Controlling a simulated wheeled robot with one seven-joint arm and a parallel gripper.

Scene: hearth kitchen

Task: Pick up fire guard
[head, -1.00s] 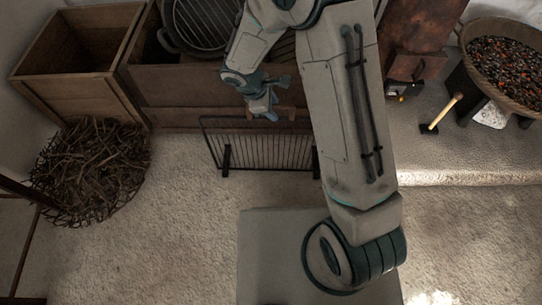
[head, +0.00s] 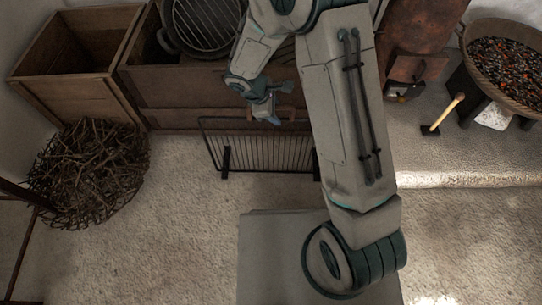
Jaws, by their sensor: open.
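The fire guard (head: 262,153) is a low, dark metal barred screen. It stands upright on the floor in front of the wooden crates, with a small dark foot near each end. The jaws are open. I cannot tell whether they touch the top bar or hang above it. My arm hides the guard's right end.
Wooden crates (head: 70,60) stand behind the guard, with a round grill pan (head: 203,25) on one. A twig bundle (head: 88,172) lies left. A hammer (head: 443,114) and a bowl of embers (head: 507,64) are on the right. The floor (head: 180,230) in front is clear.

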